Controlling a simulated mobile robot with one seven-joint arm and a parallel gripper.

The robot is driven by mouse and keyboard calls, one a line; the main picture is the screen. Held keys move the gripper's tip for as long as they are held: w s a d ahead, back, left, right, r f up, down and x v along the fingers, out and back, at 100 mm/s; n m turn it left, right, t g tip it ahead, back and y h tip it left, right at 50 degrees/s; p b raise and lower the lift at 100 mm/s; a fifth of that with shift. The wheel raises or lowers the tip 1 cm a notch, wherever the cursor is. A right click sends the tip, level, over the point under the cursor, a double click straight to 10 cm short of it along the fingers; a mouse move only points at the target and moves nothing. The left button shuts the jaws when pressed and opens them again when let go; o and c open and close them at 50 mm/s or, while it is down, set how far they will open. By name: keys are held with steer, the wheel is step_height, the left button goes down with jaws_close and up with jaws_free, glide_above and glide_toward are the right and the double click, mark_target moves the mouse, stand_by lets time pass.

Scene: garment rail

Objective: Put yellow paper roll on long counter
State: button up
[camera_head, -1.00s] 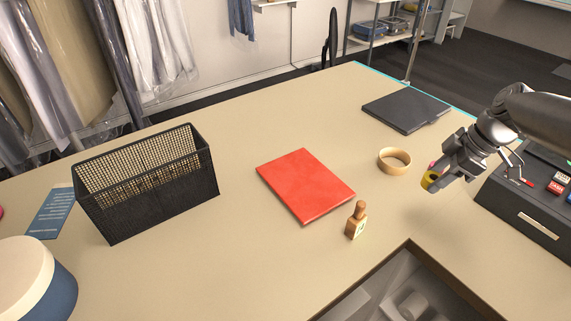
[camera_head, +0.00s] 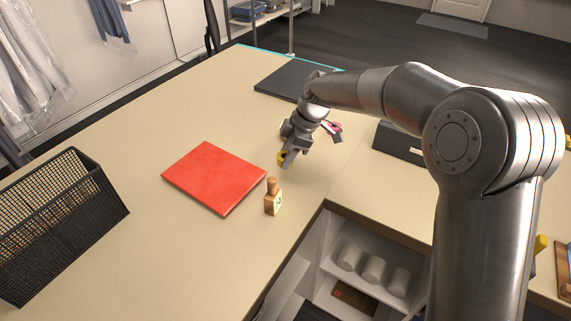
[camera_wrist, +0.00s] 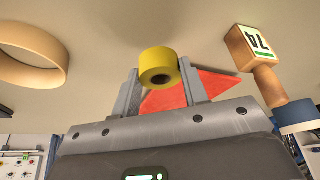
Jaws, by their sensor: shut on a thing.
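My gripper (camera_head: 287,154) is shut on the yellow paper roll (camera_head: 281,159). In the wrist view the roll (camera_wrist: 158,60) sits between the two fingertips (camera_wrist: 160,88), its round end and dark core hole facing the camera. The long counter (camera_head: 110,150) is beige and lies under the gripper. The roll is low over it, right of the red folder (camera_head: 213,176); I cannot tell whether it touches the surface. The fingers hide part of the roll in the head view.
A wooden-handled stamp (camera_head: 272,198) stands nearby, right of the folder. A wooden ring (camera_wrist: 60,66) shows in the wrist view. A black laptop-like slab (camera_head: 278,82) lies behind, a black basket (camera_head: 70,225) at left, and a shelf recess (camera_head: 345,292) opens below.

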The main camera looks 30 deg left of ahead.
mark_target(286, 174)
steer(key=shift+a+f, duration=0.2)
steer(key=shift+f, duration=1.95)
steer(key=shift+f, duration=0.1)
steer(key=o, duration=1)
steer(key=shift+c, duration=0.2)
steer(key=v, duration=1.2)
steer(key=shift+s, duration=0.1)
